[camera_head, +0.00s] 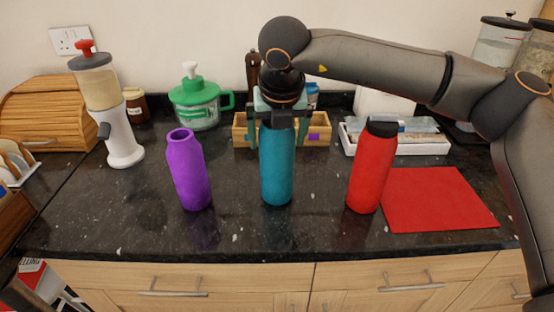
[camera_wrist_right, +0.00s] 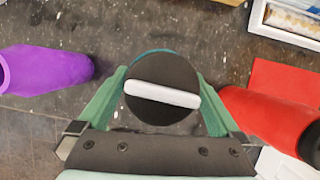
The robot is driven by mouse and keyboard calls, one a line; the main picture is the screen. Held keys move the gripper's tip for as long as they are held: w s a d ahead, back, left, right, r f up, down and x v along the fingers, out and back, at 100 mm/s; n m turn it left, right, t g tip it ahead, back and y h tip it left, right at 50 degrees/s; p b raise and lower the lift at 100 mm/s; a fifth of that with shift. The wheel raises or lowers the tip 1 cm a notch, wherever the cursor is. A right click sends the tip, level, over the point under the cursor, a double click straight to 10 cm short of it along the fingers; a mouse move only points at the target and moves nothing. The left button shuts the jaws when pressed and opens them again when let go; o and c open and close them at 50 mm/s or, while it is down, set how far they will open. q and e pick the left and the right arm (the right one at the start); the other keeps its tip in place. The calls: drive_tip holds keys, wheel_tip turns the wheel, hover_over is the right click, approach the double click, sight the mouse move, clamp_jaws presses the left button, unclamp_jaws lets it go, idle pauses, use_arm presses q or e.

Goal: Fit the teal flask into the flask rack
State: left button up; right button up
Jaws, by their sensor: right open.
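The teal flask (camera_head: 277,165) stands upright on the dark counter, in the middle of the head view. My right gripper (camera_head: 276,115) is above it, pointing down, with its green fingers open on either side of the flask's top. In the right wrist view the flask's black cap (camera_wrist_right: 162,103) with a pale bar lies between the two open fingers, with a sliver of teal behind it. I cannot tell whether the fingers touch it. I cannot make out a flask rack for certain. My left gripper is not in view.
A purple flask (camera_head: 188,172) stands to the left and a red flask (camera_head: 372,170) to the right. A red mat (camera_head: 437,200) lies further right. A wooden box (camera_head: 241,133) and a white tray (camera_head: 400,147) are behind. The counter front is clear.

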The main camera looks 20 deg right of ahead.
drive_tip(key=shift+f, duration=0.2)
drive_tip(key=shift+w+r, duration=0.1)
drive_tip(key=shift+r, duration=0.05)
clamp_jaws()
idle(0.6)
